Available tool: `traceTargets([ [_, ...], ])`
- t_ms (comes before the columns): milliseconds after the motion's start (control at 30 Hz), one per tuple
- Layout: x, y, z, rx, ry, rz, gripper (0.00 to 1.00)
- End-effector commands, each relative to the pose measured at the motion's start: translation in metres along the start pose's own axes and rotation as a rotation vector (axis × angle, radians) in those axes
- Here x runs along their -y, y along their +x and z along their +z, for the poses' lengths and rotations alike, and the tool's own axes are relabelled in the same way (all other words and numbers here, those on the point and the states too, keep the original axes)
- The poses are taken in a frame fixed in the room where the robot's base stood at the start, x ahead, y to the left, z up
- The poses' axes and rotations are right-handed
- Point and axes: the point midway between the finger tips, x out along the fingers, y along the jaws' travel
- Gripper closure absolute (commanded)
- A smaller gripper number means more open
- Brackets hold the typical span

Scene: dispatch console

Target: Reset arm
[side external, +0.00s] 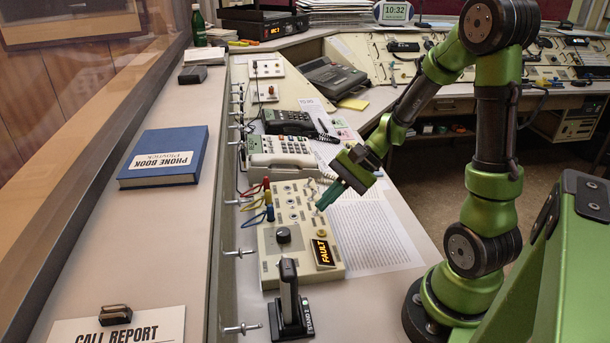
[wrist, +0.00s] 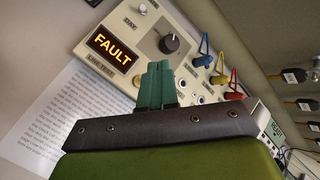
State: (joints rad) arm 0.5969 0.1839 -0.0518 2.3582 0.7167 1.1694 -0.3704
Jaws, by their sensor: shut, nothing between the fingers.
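My green arm reaches in from the right in the side external view. My gripper (side external: 320,206) has teal fingers and is shut and empty. It hangs over the right edge of the beige line test panel (side external: 268,270), beyond the lit FAULT display (side external: 322,253). In the wrist view the shut fingers (wrist: 157,68) point toward the panel, between the FAULT display (wrist: 113,47) and the coloured plugs. I cannot tell whether the fingertips touch the panel.
Red, yellow and blue plugs (side external: 269,212) stand at the panel's left edge. A black lever (side external: 289,290) stands in front. Telephones (side external: 282,152) sit behind. Printed paper (side external: 375,235) lies right of the panel. A blue phone book (side external: 165,155) lies on the left ledge.

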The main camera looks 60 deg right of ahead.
Motion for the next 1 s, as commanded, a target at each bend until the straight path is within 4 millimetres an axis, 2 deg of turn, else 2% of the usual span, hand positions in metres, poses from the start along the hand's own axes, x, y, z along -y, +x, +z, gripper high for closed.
traceTargets([
  [200,-0.001,0.000,-0.001,-0.005,0.011,0.006,1.00],
  [300,-0.015,-0.001,-0.002,-0.032,0.003,0.072,1.00],
  [367,-0.019,-0.006,0.005,-0.065,-0.058,0.124,1.00],
  [500,-0.019,-0.019,0.031,-0.165,-0.278,0.231,1.00],
  [667,-0.009,-0.040,0.068,-0.309,-0.600,0.297,1.00],
  [800,0.003,-0.058,0.104,-0.424,-0.873,0.287,1.00],
  [1000,0.011,-0.073,0.144,-0.492,-1.110,0.219,1.00],
])
